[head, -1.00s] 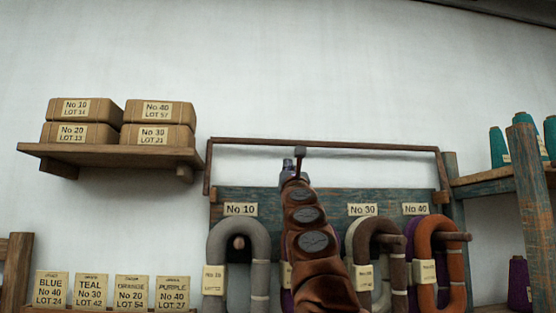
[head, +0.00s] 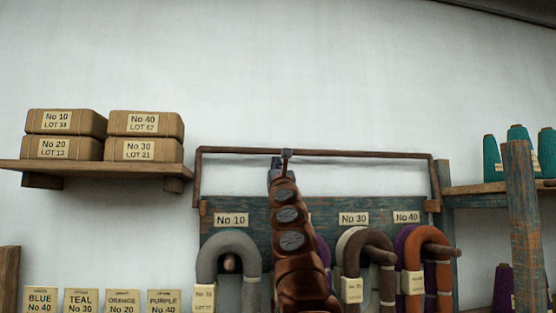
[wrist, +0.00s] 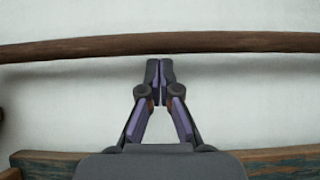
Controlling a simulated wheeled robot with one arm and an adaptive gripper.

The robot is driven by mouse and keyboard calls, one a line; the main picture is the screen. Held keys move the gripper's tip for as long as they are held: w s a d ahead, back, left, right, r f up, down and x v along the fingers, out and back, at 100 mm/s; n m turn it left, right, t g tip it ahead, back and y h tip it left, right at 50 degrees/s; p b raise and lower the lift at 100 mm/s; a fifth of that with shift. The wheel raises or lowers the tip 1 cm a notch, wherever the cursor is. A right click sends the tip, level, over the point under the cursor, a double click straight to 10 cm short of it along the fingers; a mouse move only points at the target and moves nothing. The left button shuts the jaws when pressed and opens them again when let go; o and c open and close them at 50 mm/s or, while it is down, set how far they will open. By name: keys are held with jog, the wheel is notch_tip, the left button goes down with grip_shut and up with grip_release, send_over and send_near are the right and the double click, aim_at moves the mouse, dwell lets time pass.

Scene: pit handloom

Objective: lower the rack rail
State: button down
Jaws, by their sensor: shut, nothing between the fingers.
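The rack rail (head: 365,154) is a long brown bar across the top of the blue-green rack board (head: 325,222), with a short arm down at each end. It stands raised above the board, in front of the white wall. It also crosses the upper part of the wrist view (wrist: 240,42). My gripper (head: 287,153) overlaps the rail left of its middle in the head view. In the wrist view its shut, empty fingertips (wrist: 160,68) sit just below the rail's lower edge, with a thin gap in the picture. Whether they touch it in depth I cannot tell. My arm hides part of the board.
Grey (head: 230,248), brown (head: 368,240) and orange (head: 425,240) yarn hanks hang on pegs below the rail. A shelf of boxes (head: 100,170) is at left, a post (head: 524,225) and teal cones (head: 520,150) at right. The wall above the rail is clear.

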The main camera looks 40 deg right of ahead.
jog(key=shift+p+x, duration=0.7)
jog(key=shift+x, duration=0.15)
